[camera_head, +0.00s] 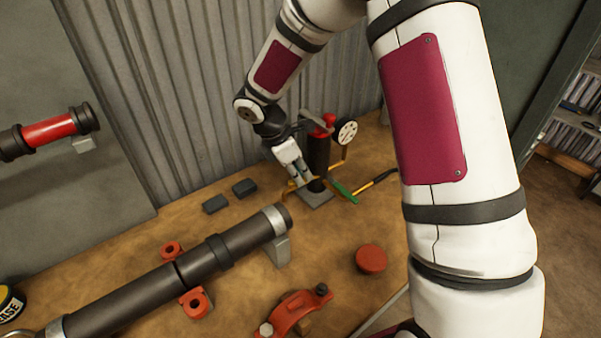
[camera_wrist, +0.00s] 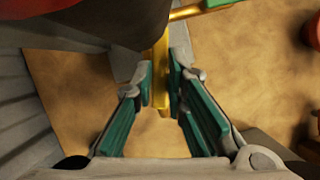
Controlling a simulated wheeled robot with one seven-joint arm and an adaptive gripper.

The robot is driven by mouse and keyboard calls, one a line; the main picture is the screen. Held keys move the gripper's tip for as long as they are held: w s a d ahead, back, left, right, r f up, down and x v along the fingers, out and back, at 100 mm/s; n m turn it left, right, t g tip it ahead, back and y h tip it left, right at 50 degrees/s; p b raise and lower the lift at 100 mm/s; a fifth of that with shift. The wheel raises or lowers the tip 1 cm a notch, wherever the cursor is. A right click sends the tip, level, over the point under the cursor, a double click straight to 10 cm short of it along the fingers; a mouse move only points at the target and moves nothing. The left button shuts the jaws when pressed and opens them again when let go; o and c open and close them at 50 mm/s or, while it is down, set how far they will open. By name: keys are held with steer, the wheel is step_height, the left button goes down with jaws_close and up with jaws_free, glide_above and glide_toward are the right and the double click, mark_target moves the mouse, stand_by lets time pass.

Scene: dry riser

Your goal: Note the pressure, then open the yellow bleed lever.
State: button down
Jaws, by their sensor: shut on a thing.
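A dark riser (camera_head: 318,160) with a red top stands upright on a grey base plate at the back of the workbench. A round white pressure gauge (camera_head: 347,132) sits on a brass pipe to its right; its reading is too small to make out. My gripper (camera_head: 303,180) is low at the riser's left side. In the wrist view its green-padded fingers (camera_wrist: 161,88) are shut on the yellow bleed lever (camera_wrist: 162,65), which runs between them. The riser hides part of the lever.
A green-handled lever (camera_head: 342,190) and a black-handled lever (camera_head: 376,182) project right of the riser. A long dark pipe (camera_head: 150,289) lies in front, with a red cap (camera_head: 371,258) and red clamp (camera_head: 296,314) nearby. Two dark blocks (camera_head: 215,203) lie left. A corrugated wall (camera_head: 215,85) stands behind.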

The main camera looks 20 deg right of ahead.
steer(key=n, duration=0.1)
steer(key=n+t, duration=0.1)
steer(key=shift+w+a+n, duration=0.1)
steer(key=shift+w+n, duration=0.2)
steer(key=c, duration=1.6)
jaws_free()
steer(key=v, duration=1.2)
steer(key=shift+s+r, duration=0.1)
